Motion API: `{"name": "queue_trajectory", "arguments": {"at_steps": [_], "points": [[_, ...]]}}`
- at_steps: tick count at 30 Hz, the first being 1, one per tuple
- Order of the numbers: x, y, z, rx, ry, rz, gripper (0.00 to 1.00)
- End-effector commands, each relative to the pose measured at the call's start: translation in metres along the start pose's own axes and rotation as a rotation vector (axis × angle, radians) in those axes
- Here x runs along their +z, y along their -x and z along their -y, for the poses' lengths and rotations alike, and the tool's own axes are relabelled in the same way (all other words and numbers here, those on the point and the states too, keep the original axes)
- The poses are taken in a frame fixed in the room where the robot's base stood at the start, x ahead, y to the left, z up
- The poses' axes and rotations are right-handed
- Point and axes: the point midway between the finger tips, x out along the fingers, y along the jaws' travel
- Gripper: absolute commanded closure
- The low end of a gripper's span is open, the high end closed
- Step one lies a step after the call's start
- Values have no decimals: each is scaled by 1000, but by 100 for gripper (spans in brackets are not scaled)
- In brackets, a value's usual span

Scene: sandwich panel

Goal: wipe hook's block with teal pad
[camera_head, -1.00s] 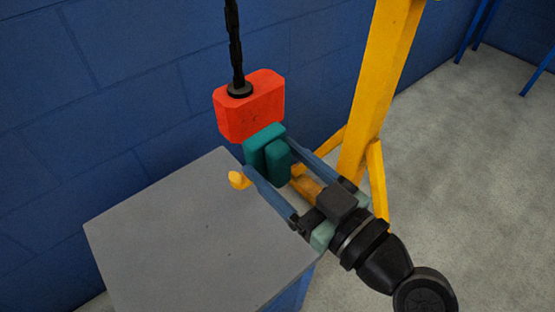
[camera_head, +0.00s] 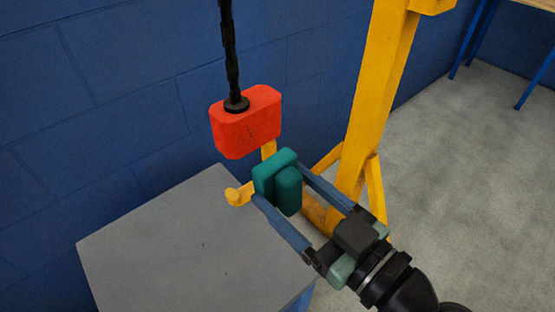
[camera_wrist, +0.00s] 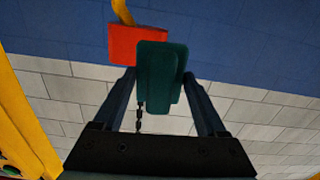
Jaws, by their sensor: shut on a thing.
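The hook's block (camera_head: 245,124) is a red box with cut corners, hanging from a black chain (camera_head: 229,50). Its yellow hook (camera_head: 236,195) shows below it, partly hidden by the pad. My gripper (camera_head: 278,185) is shut on the teal pad (camera_head: 287,188). The pad is just below and right of the block in the head view, with a small gap between them. In the wrist view the pad (camera_wrist: 159,75) stands between my fingers and overlaps the right edge of the red block (camera_wrist: 127,45); contact cannot be told from there.
A grey-topped stand (camera_head: 170,250) is under the hook at the lower left. A yellow post (camera_head: 375,100) with slanted braces rises right of the pad. A blue wall (camera_head: 120,90) is behind. Open concrete floor (camera_head: 470,180) lies to the right.

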Motion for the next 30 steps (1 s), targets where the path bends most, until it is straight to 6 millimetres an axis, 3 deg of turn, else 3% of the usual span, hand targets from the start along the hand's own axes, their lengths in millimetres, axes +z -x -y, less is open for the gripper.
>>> {"name": "queue_trajectory", "arguments": {"at_steps": [18, 30], "points": [[0, -59, 0, 1, 0, -1, 70], [0, -66, 0, 4, 1, -1, 70]]}}
